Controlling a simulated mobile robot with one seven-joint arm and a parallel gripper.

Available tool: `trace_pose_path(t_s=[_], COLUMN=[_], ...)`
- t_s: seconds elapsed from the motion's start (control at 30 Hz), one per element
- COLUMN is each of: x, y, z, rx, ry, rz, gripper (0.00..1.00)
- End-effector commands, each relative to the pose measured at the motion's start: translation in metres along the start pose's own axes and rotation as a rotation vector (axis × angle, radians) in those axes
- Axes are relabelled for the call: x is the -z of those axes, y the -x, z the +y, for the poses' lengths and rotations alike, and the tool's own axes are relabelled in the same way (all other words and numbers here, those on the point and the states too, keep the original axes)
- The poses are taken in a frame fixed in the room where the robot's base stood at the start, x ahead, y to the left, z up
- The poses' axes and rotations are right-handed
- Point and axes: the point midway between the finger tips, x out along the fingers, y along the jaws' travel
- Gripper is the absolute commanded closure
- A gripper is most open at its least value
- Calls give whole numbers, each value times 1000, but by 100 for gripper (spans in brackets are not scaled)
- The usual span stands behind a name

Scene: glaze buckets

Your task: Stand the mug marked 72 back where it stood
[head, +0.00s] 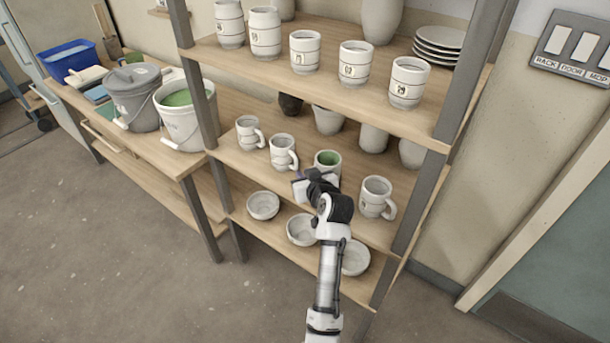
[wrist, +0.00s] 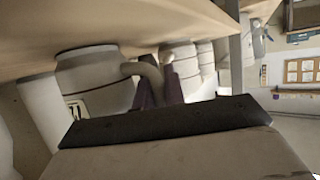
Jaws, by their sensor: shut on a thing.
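A mug with a green inside (head: 328,158) is upright in the row on the middle shelf (head: 352,210). My gripper (head: 314,181) is at its front and hides its lower part. In the wrist view, which is turned over, a white mug (wrist: 97,82) with a small dark label is close by. The dark fingers (wrist: 158,82) are shut at its handle (wrist: 148,72). The number on the label is not legible. I cannot tell whether its base touches the shelf board.
Two mugs (head: 283,152) stand left of it and one mug (head: 376,198) right. Vases (head: 327,120) are behind. Marked mugs (head: 354,65) line the shelf above. Bowls (head: 302,230) sit below. A rack post (head: 414,200) bounds the right. Buckets (head: 185,118) stand on the left bench.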

Motion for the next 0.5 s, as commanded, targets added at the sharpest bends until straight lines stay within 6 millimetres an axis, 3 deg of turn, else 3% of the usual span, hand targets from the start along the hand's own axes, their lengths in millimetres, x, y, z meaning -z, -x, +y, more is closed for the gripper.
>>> trace_pose_path(t_s=[0.13, 0.17, 0.3, 0.5], x=[-3, -4, -3, -2], y=[-1, -1, -1, -1], z=[0, 0, 0, 0], rx=[-1, 0, 0, 0], ry=[1, 0, 0, 0], rz=[2, 0, -1, -1], gripper=[100, 87, 69, 67])
